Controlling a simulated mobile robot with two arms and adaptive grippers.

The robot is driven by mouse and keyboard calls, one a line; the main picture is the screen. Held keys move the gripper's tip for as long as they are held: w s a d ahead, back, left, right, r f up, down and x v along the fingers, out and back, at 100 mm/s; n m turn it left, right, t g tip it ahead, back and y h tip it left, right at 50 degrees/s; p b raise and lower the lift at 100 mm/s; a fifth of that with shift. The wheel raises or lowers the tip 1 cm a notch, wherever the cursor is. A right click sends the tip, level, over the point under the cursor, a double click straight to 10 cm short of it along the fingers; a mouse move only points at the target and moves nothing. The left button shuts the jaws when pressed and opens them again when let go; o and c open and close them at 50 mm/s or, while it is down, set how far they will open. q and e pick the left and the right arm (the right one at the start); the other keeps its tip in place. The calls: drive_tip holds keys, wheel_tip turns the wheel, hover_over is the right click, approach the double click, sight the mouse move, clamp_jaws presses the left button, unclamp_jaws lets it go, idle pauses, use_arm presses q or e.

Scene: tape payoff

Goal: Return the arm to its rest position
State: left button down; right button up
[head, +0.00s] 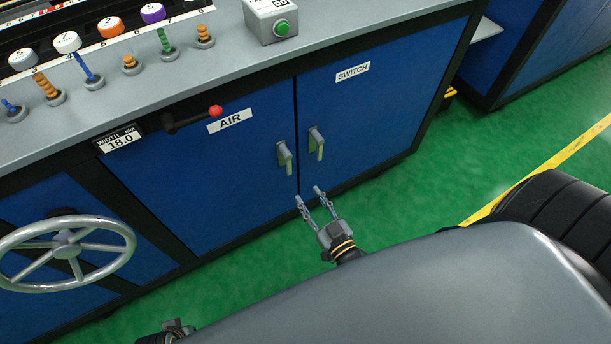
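My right gripper (311,197) is in the middle of the head view, low in front of the blue cabinet doors. Its two fingers are apart with nothing between them. It points toward the cabinet, just below the door handles, and appears apart from them. Part of my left gripper (178,327) shows at the bottom edge, left of my grey body. Its fingers cannot be made out.
The blue cabinet has an AIR door (215,170) and a SWITCH door (385,110) with grey handles. A red-knobbed lever (215,111), a handwheel (68,243) and a green button box (272,20) are near. Green floor (440,170) is clear at right.

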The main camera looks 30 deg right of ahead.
idle(0.6)
